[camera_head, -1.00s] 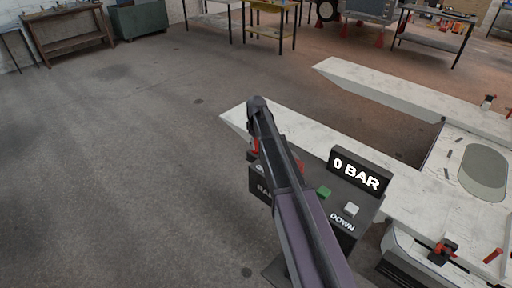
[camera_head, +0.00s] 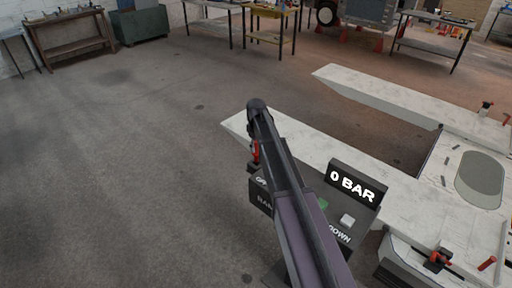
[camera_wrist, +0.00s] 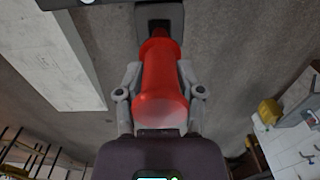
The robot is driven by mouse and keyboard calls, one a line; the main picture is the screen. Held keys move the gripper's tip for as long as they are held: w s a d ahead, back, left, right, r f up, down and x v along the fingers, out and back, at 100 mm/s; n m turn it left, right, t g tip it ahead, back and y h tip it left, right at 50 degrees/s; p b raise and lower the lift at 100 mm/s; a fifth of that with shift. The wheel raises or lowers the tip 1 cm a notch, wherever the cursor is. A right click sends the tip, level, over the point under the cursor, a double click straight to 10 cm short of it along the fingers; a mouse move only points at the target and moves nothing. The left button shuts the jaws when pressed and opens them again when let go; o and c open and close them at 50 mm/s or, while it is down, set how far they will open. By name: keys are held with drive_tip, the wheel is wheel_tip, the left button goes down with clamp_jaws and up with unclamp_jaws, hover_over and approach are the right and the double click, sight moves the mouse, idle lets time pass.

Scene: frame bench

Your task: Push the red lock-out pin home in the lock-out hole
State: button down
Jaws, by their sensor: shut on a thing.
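The red lock-out pin (camera_wrist: 163,92) fills the middle of the wrist view, between the two grey fingers of my gripper (camera_wrist: 159,72). My gripper is shut on it. The pin's far end points at a grey plate (camera_wrist: 175,22) with a dark opening at the top of the view. The far end overlaps the opening; I cannot tell how deep it sits. In the head view a small red part (camera_head: 255,151) shows at the left of my arm, beside the control box; my arm hides most of the gripper there.
The dark control box (camera_head: 259,196) carries a "0 BAR" display (camera_head: 352,187), a green button (camera_head: 322,203) and a white button (camera_head: 347,220). Pale beams (camera_head: 380,98) lie behind and right. Red-handled parts (camera_head: 487,264) sit at lower right. Floor on the left is clear.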

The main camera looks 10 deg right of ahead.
drive_tip(key=shift+r+p, duration=1.8)
drive_tip(key=shift+r, duration=0.45)
